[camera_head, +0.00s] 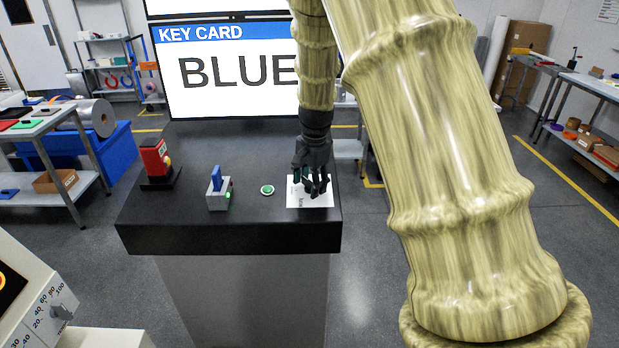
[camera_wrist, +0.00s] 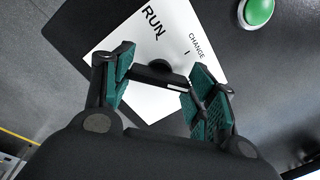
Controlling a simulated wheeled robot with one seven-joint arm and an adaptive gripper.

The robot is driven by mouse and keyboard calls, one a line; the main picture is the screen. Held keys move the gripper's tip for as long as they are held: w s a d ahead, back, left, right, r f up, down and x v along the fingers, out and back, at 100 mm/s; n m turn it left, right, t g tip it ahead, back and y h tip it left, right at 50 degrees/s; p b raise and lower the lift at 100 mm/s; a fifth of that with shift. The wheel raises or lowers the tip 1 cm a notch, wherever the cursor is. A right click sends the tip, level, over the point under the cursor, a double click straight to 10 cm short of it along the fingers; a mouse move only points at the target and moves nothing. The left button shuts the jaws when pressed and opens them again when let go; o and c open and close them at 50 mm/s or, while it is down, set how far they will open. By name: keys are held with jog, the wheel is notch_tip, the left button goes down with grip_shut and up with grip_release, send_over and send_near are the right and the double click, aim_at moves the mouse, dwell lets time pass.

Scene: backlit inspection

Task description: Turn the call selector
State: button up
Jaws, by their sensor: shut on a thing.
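The call selector shows in the wrist view as a dark knob (camera_wrist: 158,68) with a bar handle, on a white plate (camera_wrist: 130,48) printed RUN and CHANGE. A short tick mark is on the plate between the words. My gripper (camera_wrist: 160,82) has its green pads at the two ends of the bar and is shut on it. In the head view, my gripper (camera_head: 314,187) points down over the white plate (camera_head: 322,200) at the right of the black console top. The fingers hide the knob there. I cannot tell exactly which position the selector points to.
A round green button (camera_head: 267,189) is left of the plate. Farther left are a grey box with a blue lever (camera_head: 216,186) and a red device (camera_head: 156,160). Behind the console (camera_head: 200,237), a screen (camera_head: 225,80) reads KEY CARD BLUE.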

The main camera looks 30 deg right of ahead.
jog(key=shift+d+m+p, duration=0.1)
jog(key=shift+m+p, duration=0.25)
jog(key=shift+m, duration=0.55)
jog(key=o, duration=0.9)
jog(key=shift+f, duration=0.1)
jog(key=shift+o, duration=0.6)
jog(key=shift+d, duration=0.15)
notch_tip(320, 180, up, 12)
jog(key=s, duration=0.1)
jog(key=shift+s, duration=0.35)
jog(key=shift+f, duration=0.2)
